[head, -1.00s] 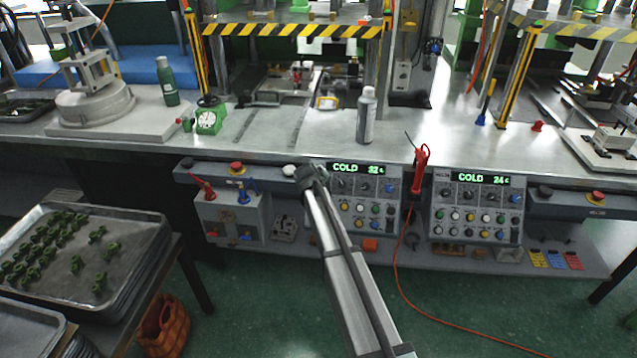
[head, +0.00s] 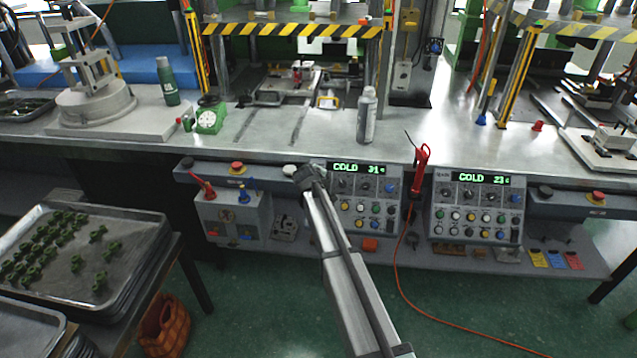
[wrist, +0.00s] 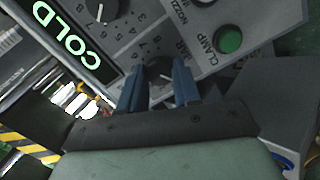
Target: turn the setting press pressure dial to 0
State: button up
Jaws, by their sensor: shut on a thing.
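The left control panel (head: 370,205) has a green display reading COLD 31 and a row of dark dials below it. My gripper (head: 312,182) is at the left end of that row and hides the dial there in the head view. In the wrist view, the two blue fingers of my gripper (wrist: 159,82) are closed on the sides of a dark round dial (wrist: 160,68). Numbers and a partly covered label ending in "AR" are printed around it. The exact pointer setting is hard to read.
Another dial (wrist: 102,8) and a green button (wrist: 229,40) sit close to my fingers. A second panel (head: 475,208) stands to the right, beside a hanging red tool (head: 420,165) with a cord. A spray can (head: 367,115) stands on the bench above.

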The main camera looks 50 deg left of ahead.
jog(key=o, duration=1.1)
jog(key=shift+c, duration=0.2)
jog(key=v, duration=1.4)
jog(key=shift+f, duration=0.1)
